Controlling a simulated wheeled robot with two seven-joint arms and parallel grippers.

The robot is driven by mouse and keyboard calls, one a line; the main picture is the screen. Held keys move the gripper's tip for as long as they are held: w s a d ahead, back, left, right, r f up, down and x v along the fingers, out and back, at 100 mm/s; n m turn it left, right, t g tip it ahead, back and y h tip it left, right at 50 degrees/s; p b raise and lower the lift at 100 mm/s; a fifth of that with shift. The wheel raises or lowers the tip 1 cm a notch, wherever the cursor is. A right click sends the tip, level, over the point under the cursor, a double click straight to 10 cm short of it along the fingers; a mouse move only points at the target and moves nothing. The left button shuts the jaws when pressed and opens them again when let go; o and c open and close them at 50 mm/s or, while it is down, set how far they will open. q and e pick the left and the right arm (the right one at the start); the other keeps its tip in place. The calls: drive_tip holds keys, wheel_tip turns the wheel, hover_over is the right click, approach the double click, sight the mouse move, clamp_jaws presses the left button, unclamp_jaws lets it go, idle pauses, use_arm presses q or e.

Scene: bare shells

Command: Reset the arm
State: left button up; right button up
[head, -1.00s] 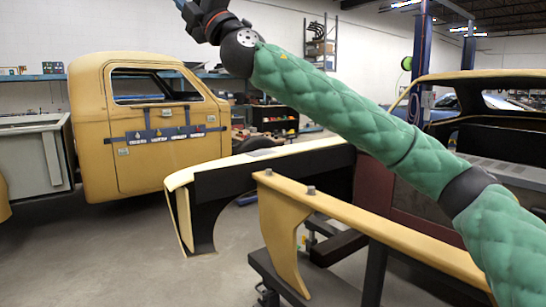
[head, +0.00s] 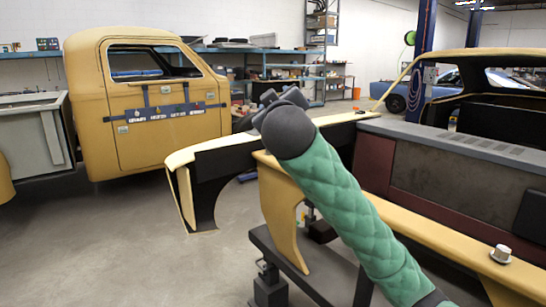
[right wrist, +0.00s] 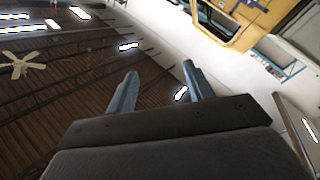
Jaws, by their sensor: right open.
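My right arm, in a green quilted sleeve, comes in from the lower right of the head view. My left gripper is not in view.
A yellow truck cab (head: 150,105) stands at the left. A yellow fender (head: 283,205) on a dark stand (head: 270,285) is close to my arm, which crosses over it. A car body (head: 440,185) fills the right. The floor at lower left is clear.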

drive_tip(key=s+d+f+m+g+p, duration=0.1)
drive_tip(key=s+d+f+m+g, duration=0.25)
drive_tip(key=f, duration=1.05)
drive_tip(key=s+d+f+g+p, duration=0.3)
drive_tip(key=s+f, duration=0.4)
drive_tip(key=f, duration=0.7)
drive_tip(key=s+d+f+m+g, duration=0.1)
drive_tip(key=s+d+f+g, duration=0.3)
drive_tip(key=f, duration=1)
drive_tip(key=s+d+f+m+g+p, duration=0.1)
drive_tip(key=s+f+g, duration=0.2)
drive_tip(key=s+f, duration=0.8)
drive_tip(key=s+d+f+g+p, duration=0.1)
drive_tip(key=s+f+g+p, duration=0.1)
drive_tip(key=s+f, duration=1)
drive_tip(key=s+g, duration=0.1)
drive_tip(key=s, duration=0.5)
drive_tip(key=shift+s+d+m, duration=0.3)
drive_tip(key=shift+d+m, duration=0.05)
drive_tip(key=shift+d, duration=0.05)
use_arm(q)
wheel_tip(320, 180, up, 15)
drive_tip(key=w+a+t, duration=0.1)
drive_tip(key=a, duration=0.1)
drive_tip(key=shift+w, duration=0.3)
use_arm(e)
drive_tip(key=shift+s+f+g, duration=0.15)
drive_tip(key=shift+g, duration=0.1)
drive_tip(key=shift+c, duration=0.4)
